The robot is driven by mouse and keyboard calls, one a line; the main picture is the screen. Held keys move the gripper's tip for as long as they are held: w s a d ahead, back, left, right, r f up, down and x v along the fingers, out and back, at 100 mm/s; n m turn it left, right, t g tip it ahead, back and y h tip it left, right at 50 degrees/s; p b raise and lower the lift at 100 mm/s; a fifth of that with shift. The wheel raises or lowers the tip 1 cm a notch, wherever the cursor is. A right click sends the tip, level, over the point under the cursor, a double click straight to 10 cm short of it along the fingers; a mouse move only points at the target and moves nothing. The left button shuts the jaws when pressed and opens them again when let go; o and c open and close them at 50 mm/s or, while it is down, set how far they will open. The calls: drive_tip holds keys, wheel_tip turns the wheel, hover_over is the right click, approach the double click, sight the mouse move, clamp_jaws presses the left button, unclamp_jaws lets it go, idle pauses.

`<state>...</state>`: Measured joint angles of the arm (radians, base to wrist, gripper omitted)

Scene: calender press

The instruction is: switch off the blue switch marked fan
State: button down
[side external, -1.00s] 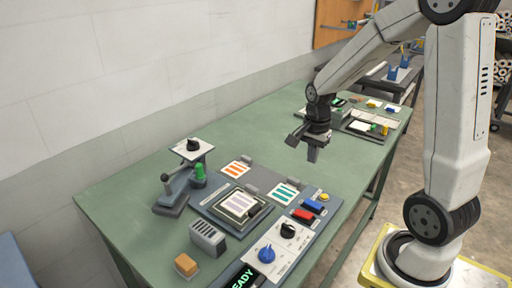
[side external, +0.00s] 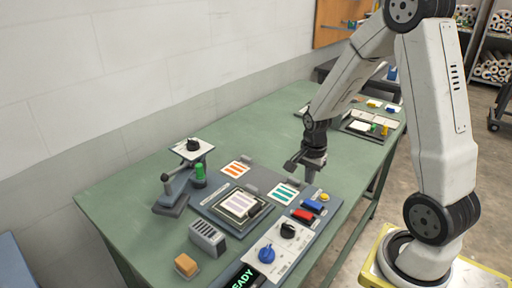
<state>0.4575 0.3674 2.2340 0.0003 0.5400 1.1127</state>
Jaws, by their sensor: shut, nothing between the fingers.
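The blue switch (side external: 313,206) is a small rocker on the right part of the grey control panel, just behind a red switch (side external: 302,215). Its marking and its on or off position are too small to read. My gripper (side external: 313,174) points down above the table, behind the blue switch and apart from it. Its fingers are shut with nothing between them.
A yellow button (side external: 324,197) sits just behind the blue switch. A black knob (side external: 288,230) and a blue knob (side external: 267,254) are in front of the red switch. A lever (side external: 167,185) and green-topped part stand at the left. The green table (side external: 240,135) is clear behind.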

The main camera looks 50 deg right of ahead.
sight(310, 203)
drive_tip(key=shift+f, duration=3.4)
drive_tip(key=shift+w+f+g, duration=0.1)
drive_tip(key=shift+f+g, duration=0.15)
drive_tip(key=shift+g, duration=0.05)
drive_tip(key=shift+s+r, duration=0.1)
drive_tip(key=shift+s, duration=0.1)
drive_tip(key=shift+s+r, duration=0.3)
drive_tip(key=shift+s, duration=0.25)
drive_tip(key=shift+r, duration=0.15)
wheel_tip(310, 203, up, 14)
drive_tip(key=w, duration=0.3)
drive_tip(key=shift+f, duration=0.25)
